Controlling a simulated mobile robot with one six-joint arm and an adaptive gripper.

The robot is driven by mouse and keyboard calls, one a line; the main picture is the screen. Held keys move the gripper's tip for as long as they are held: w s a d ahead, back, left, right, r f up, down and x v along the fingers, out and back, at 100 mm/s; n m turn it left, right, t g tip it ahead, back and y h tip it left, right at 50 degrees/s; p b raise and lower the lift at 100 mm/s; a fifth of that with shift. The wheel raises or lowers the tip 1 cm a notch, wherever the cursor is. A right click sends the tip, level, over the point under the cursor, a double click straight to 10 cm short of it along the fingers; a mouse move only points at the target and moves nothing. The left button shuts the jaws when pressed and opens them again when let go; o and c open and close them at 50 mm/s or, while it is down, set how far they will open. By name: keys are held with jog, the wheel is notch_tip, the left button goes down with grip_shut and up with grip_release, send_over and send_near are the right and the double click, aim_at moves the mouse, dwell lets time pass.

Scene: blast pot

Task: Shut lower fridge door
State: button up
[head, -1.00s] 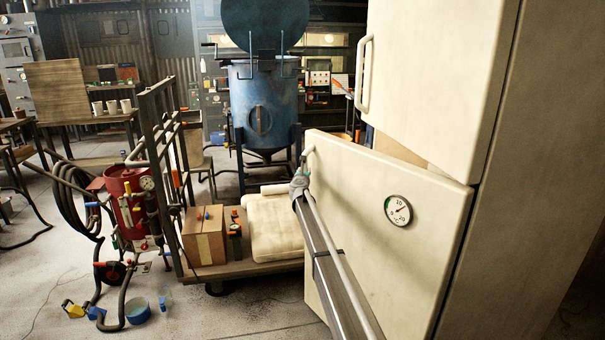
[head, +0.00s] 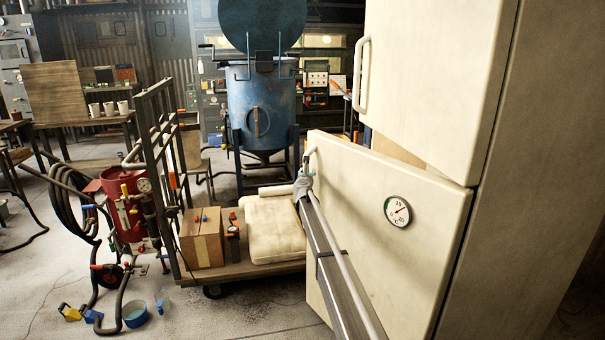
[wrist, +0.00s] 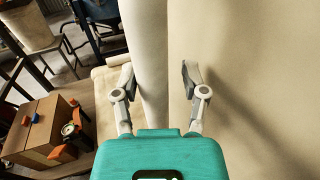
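The lower fridge door (head: 370,230) is cream with a round dial (head: 397,211) and stands ajar, its left edge swung out from the fridge body. The door face (wrist: 250,80) fills the right side. I cannot tell whether a finger touches the handle.
The closed-looking upper fridge door (head: 430,80) is above. A cart (head: 245,270) left of the door carries a cardboard box (head: 203,240) and a pale sack (head: 272,232). A blue blast pot (head: 262,110) stands behind. A red tank (head: 122,195) and hoses are at left.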

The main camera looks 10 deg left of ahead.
jog(key=shift+o, duration=0.3)
jog(key=shift+a, duration=0.15)
jog(key=shift+s, duration=0.15)
jog(key=s+d, duration=0.1)
jog(key=s, duration=1)
jog(key=shift+s+d, duration=0.2)
jog(key=shift+s, duration=0.1)
dwell(0.3)
